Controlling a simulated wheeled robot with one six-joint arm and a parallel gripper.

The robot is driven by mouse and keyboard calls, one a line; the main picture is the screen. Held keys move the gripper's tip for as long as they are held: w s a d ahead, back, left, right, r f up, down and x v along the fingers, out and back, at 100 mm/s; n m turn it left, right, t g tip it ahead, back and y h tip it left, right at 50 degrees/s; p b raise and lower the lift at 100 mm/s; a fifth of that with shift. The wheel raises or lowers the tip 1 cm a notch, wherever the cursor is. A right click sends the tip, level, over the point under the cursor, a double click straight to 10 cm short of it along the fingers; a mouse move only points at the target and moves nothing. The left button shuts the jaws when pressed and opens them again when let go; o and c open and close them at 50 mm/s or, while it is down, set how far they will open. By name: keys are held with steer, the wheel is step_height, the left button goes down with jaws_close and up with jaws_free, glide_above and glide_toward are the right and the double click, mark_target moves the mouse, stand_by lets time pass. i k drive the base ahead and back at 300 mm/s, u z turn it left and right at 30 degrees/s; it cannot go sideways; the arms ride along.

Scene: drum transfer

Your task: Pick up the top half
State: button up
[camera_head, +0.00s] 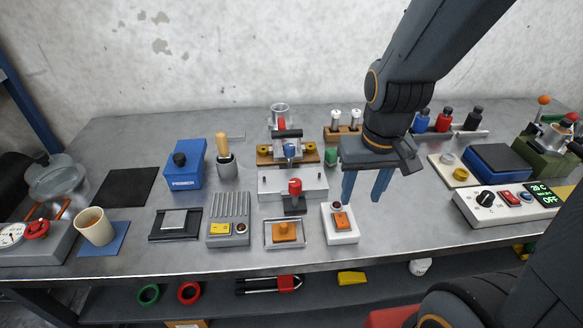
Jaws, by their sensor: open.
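My gripper (363,197) hangs from the arm at centre right with its two blue fingers apart. It is open, with nothing held between the fingers. It shows in front of the table, above and behind the white switch box (345,234). I cannot tell for sure which thing is the top half. A metal cylinder (280,109) stands at the back centre, on or behind a clamp fixture (271,153) with a wooden base and brass knobs. My gripper is to the right of this fixture and apart from it. Part of the fixture is hidden by its own handles.
A grey box with a red-knobbed lever (295,187) stands before the fixture. A blue box (185,165) and a cup with a wooden-handled tool (225,160) are left. A control panel (500,205) is right. Bare tabletop (410,225) lies right of the switch box.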

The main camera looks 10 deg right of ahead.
mark_target(277, 149)
steer(key=k, duration=1.25)
steer(key=u, duration=0.65)
steer(key=i, duration=1.35)
steer(key=z, duration=0.65)
